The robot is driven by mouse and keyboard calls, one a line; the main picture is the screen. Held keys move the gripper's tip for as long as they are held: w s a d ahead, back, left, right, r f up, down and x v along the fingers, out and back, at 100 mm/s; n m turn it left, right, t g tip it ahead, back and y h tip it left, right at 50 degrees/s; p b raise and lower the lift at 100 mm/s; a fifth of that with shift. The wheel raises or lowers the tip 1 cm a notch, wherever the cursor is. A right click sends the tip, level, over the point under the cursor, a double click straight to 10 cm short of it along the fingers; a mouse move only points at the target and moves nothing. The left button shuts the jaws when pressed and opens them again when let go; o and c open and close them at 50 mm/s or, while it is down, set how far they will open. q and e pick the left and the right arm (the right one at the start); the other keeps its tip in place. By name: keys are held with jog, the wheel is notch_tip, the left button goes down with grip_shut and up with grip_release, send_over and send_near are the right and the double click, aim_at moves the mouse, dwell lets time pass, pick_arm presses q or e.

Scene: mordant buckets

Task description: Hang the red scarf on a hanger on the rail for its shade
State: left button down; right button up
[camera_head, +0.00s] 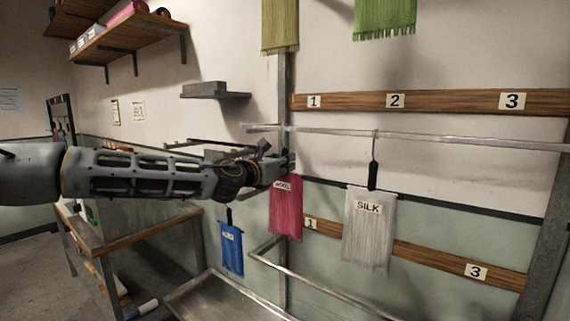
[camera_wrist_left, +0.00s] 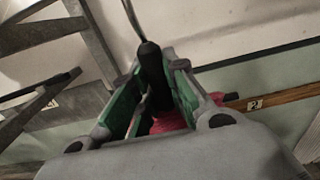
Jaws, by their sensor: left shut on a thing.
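The red scarf (camera_head: 287,212), pinkish red with a white label that seems to read WOOL, hangs below my left gripper (camera_head: 290,163). My left gripper is shut on the black neck of its hanger (camera_wrist_left: 151,65), and the thin hook rises above it in the left wrist view. Some red cloth (camera_wrist_left: 168,122) shows between the fingers. The scarf is just in front of the upper metal rail (camera_head: 420,138), left of the white SILK scarf (camera_head: 368,235). I cannot tell whether the hook touches the rail. My right gripper is not in view.
A wooden board numbered 1, 2, 3 (camera_head: 450,102) runs above the upper rail. A lower rail (camera_head: 310,280) and another numbered board (camera_head: 430,257) are below. A blue scarf (camera_head: 231,248) hangs at the lower left, near a workbench (camera_head: 150,229). Yellow-green (camera_head: 280,25) and green (camera_head: 385,17) scarves hang on top.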

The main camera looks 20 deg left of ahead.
pick_arm(q)
jog(key=c, duration=1.3)
grip_release()
jog(key=shift+c, duration=0.2)
jog(key=shift+s, duration=0.15)
jog(key=v, duration=1.1)
jog(key=shift+s+a, duration=0.15)
jog(key=shift+s, duration=0.15)
